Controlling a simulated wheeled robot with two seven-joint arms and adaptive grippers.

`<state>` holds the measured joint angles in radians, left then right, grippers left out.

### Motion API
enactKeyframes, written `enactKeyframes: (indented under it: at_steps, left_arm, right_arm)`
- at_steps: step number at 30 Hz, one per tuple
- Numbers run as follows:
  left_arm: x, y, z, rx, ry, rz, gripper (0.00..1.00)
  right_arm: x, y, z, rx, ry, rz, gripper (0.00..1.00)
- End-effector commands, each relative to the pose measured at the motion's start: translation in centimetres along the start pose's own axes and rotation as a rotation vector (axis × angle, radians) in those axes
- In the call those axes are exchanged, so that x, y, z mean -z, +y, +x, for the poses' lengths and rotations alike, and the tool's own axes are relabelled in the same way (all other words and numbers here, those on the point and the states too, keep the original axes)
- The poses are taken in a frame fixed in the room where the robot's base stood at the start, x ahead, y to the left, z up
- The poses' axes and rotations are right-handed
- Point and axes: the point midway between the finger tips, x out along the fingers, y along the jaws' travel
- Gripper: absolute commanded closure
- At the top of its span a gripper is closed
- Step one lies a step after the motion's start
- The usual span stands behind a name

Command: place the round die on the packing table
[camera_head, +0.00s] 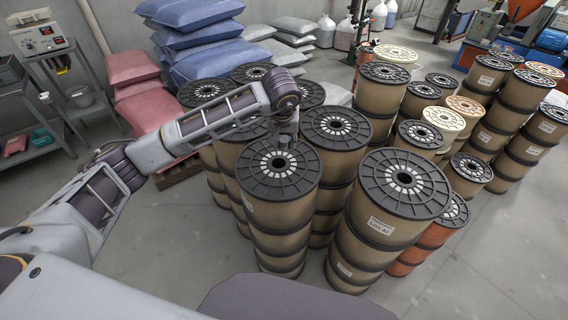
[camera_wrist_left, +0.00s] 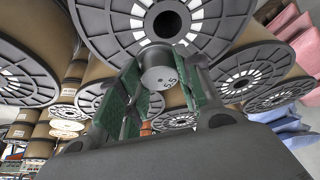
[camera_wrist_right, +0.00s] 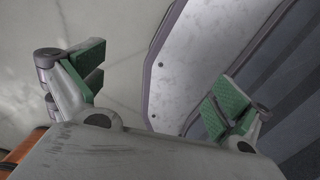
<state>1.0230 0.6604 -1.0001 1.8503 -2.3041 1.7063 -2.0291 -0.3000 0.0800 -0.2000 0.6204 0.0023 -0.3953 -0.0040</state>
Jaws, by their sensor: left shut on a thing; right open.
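The round die (camera_wrist_left: 158,76), a small grey cylinder marked 5.5, sits between the green pads of my left gripper (camera_wrist_left: 162,92) in the left wrist view. My left gripper (camera_head: 284,132) is shut on it, over the top of a tall spool stack in the head view. The die shows there only as a small grey shape, so I cannot tell its gap to the spool. My right gripper (camera_wrist_right: 157,88) is open and empty in the right wrist view; it is not seen in the head view. I cannot tell which surface is the packing table.
A grey stand with a control box (camera_head: 40,40) and a shelf with small bins (camera_head: 42,138) are at the left. Blue sacks (camera_head: 196,50) and pink sacks (camera_head: 140,100) stand behind. Open floor (camera_head: 500,270) lies at front right.

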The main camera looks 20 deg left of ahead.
Motion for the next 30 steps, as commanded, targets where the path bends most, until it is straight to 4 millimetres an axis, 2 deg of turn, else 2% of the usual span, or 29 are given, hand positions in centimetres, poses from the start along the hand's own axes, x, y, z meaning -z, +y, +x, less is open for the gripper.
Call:
enactKeyframes:
  at_steps: [18,30]
  left_arm:
    - [-0.1,-0.3,-0.1,-0.018,0.001,0.041,1.00]
    - [-0.1,-0.3,-0.1,-0.023,0.002,0.054,1.00]
  right_arm:
    - [3.7,0.0,-0.3,-0.001,0.170,0.001,0.00]
    - [3.9,0.0,-0.3,-0.001,0.175,0.002,0.00]
